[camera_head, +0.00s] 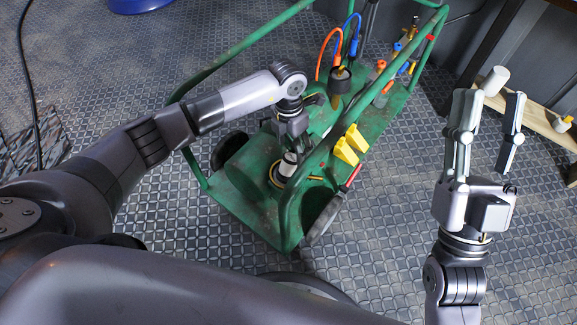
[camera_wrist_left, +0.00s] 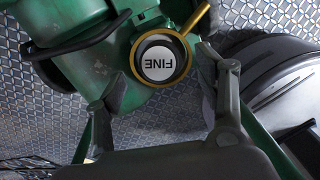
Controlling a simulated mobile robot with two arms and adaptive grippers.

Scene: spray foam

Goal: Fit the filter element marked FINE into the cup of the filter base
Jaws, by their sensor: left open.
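The filter element marked FINE (camera_wrist_left: 158,64) has a white round top with dark lettering, upside down in the left wrist view. It sits within a dark round cup, apparently the filter base (camera_wrist_left: 183,50), with a golden ring and handle around it. In the head view the white element (camera_head: 288,164) stands on the green cart, its upper part under my left gripper (camera_head: 290,147). My left gripper is open, its fingers (camera_wrist_left: 163,78) apart on either side of the element, with visible gaps. How deep the element sits is unclear. My right gripper (camera_head: 491,100) is open and empty at the right.
The green cart (camera_head: 240,212) has tubular rails close to my left arm. Yellow clips (camera_head: 347,147), hoses and tools crowd its far part. A white cylinder (camera_head: 494,81) and a small white-and-yellow item (camera_head: 562,124) are on a wooden shelf (camera_head: 541,121).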

